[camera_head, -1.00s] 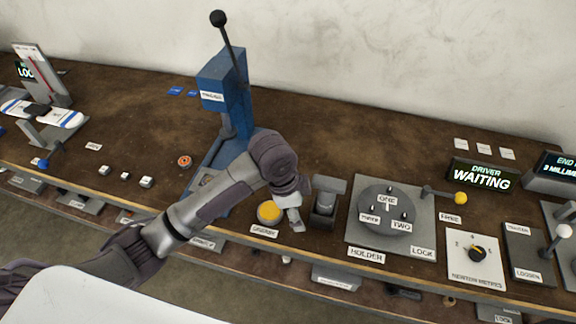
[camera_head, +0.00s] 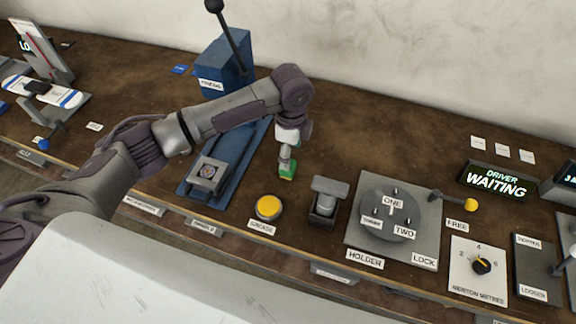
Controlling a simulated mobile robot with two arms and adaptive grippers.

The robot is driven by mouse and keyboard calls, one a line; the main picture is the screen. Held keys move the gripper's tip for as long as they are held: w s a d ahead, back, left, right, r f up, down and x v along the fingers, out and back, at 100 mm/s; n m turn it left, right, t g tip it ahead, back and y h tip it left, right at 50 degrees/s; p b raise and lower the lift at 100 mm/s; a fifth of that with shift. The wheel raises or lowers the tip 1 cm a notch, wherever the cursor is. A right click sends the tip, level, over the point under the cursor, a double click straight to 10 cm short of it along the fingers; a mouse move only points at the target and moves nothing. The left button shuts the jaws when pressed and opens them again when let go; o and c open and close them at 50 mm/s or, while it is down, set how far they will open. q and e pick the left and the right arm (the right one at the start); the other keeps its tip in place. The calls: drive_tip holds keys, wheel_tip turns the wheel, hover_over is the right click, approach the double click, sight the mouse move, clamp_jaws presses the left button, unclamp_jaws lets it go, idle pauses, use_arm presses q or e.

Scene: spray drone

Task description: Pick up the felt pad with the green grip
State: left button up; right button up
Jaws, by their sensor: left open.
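The felt pad's green grip (camera_head: 288,171) shows on the brown bench, between the blue press and the grey block with a handle. The pad itself is too small to make out. My left gripper (camera_head: 286,156) comes down from above, right over the green grip, with its fingers at or just above the grip's top. It is open. I cannot tell whether the fingers touch the grip. My right gripper is out of view.
A yellow grease button (camera_head: 268,207) is in front of the green grip. The bench behind is clear.

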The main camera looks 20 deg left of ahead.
use_arm(q)
drive_tip(key=shift+f, duration=0.3)
drive_tip(key=shift+s+a+f+p, duration=0.15)
drive_tip(key=shift+s+f+p, duration=0.2)
drive_tip(key=shift+f+p, duration=0.35)
wheel_tip(320, 180, down, 3)
drive_tip(key=shift+s+a+f, duration=0.1)
drive_tip(key=shift+f, duration=0.25)
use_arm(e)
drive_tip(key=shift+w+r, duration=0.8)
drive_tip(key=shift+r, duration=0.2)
